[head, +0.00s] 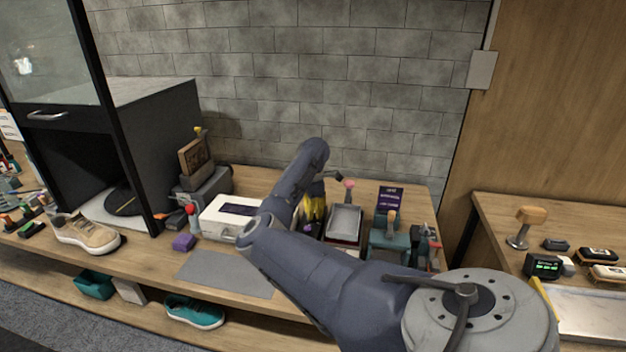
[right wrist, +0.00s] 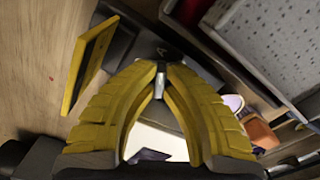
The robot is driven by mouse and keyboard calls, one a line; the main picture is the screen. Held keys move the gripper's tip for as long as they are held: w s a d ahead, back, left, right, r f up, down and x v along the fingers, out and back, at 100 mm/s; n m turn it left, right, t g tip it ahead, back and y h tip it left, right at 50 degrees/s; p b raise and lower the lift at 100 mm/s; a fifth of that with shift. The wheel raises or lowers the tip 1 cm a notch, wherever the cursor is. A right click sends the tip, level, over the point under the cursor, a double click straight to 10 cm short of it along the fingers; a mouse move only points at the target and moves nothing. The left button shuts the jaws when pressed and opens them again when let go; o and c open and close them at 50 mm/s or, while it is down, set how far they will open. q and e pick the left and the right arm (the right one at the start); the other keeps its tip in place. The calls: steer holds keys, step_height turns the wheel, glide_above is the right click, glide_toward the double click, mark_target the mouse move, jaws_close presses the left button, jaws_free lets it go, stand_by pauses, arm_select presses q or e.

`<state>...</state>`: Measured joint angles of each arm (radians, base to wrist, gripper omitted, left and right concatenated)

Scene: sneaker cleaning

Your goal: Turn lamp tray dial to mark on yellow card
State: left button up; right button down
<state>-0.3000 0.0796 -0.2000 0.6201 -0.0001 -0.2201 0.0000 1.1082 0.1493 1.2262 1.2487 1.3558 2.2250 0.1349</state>
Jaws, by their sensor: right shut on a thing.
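My right gripper (right wrist: 160,72) has yellow ribbed fingers, and their tips are shut on a small silver dial stem (right wrist: 160,84). A dark base with a pale letter-like mark lies just beyond the fingertips. To the left in the right wrist view, a tilted card (right wrist: 90,66) with a yellow border and brownish face stands close by, apart from the fingers; I cannot make out its mark. In the head view, my right gripper's yellow fingers (head: 314,209) show partly behind my arm, left of a grey tray (head: 345,222). The dial is hidden there. My left gripper is not in view.
A white box (head: 212,224) with a purple label stands left of my right gripper. Teal containers (head: 388,244) stand right of the tray. A grey mat (head: 225,273) lies bare in front. A beige sneaker (head: 88,232) sits at the left.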

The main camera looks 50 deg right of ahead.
stand_by(0.4)
steer(key=c, duration=1.5)
jaws_free()
steer(key=shift+r, duration=0.1)
step_height(320, 180, up, 12)
steer(key=shift+f, duration=0.1)
